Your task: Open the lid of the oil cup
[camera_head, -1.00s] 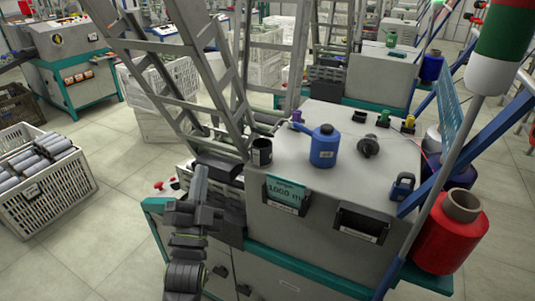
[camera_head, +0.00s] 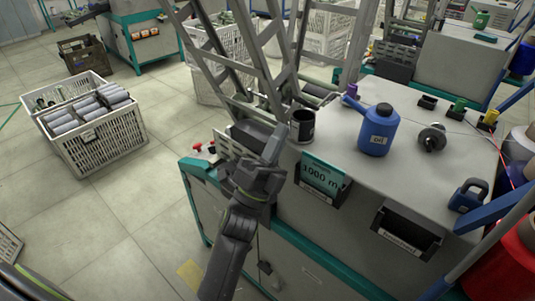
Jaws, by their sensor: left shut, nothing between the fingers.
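A blue oil can (camera_head: 378,132) with a spout and a white label stands upright on the grey machine top (camera_head: 345,170). A dark open-topped cup (camera_head: 302,127) with a pale label stands to its left, near the machine's left edge. I cannot tell for certain which is the oil cup, and no lid shows clearly. My left gripper (camera_head: 276,143) is shut and empty. Its tips point up just left of the dark cup; whether they touch it is unclear. My right gripper is not in view.
A blue padlock-shaped object (camera_head: 468,195) and a dark spool-like part (camera_head: 432,138) are on the top. Slanted metal frames rise behind the gripper. A white crate of rolls (camera_head: 98,140) stands on open floor at left.

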